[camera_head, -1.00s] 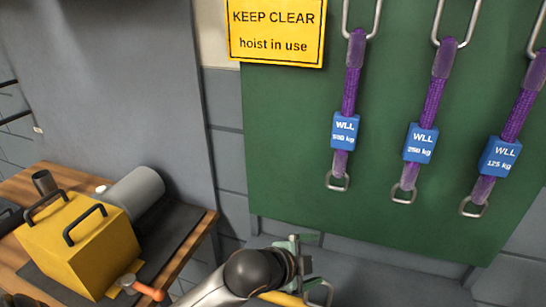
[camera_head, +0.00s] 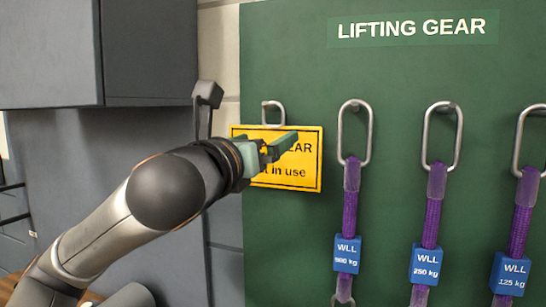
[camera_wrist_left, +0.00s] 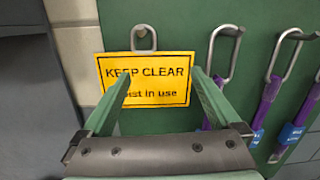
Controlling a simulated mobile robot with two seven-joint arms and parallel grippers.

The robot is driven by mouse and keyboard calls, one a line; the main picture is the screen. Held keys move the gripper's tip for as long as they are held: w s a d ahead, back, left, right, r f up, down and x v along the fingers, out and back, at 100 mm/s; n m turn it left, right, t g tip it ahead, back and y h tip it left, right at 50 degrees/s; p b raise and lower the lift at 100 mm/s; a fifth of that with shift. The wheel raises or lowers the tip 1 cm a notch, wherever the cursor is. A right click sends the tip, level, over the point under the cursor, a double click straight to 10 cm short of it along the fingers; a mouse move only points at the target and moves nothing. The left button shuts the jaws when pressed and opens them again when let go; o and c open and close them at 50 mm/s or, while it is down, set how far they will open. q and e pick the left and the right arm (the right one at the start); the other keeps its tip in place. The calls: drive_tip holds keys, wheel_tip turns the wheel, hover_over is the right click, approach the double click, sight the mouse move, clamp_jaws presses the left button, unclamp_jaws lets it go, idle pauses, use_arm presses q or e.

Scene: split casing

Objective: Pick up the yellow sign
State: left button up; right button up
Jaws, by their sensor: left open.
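The yellow sign (camera_head: 305,165), lettered "KEEP CLEAR hoist in use", hangs from a metal hook (camera_head: 272,110) at the left edge of the green board. My left gripper (camera_head: 278,150) is in front of the sign and hides part of its lettering. In the left wrist view the sign (camera_wrist_left: 150,72) shows between the two green fingers of the open gripper (camera_wrist_left: 163,85). The fingers overlap the sign's lower left and right edge in that view. I cannot tell whether they touch it. My right gripper is not in view.
The green board (camera_head: 415,80) reads "LIFTING GEAR". Purple slings (camera_head: 351,215) with blue tags hang from metal links to the right of the sign. A grey cabinet (camera_head: 50,55) is at the upper left.

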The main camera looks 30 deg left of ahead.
use_arm(q)
wheel_tip(320, 180, up, 2)
drive_tip(key=s+a, duration=0.1)
drive_tip(key=p, duration=0.2)
approach(264, 117)
drive_tip(key=w+d+r, duration=0.1)
drive_tip(key=w+d, duration=0.1)
drive_tip(key=w, duration=0.2)
drive_tip(key=shift+y, duration=0.6)
drive_tip(key=x, duration=0.3)
drive_tip(key=p+x, duration=0.1)
drive_tip(key=x, duration=0.1)
drive_tip(key=shift+s+a+r, duration=0.1)
drive_tip(key=shift+a+r, duration=0.05)
drive_tip(key=shift+a, duration=0.1)
drive_tip(key=shift+w+m, duration=0.25)
drive_tip(key=shift+m, duration=0.05)
drive_tip(key=shift+c, duration=0.4)
clamp_jaws()
drive_tip(key=shift+s, duration=0.1)
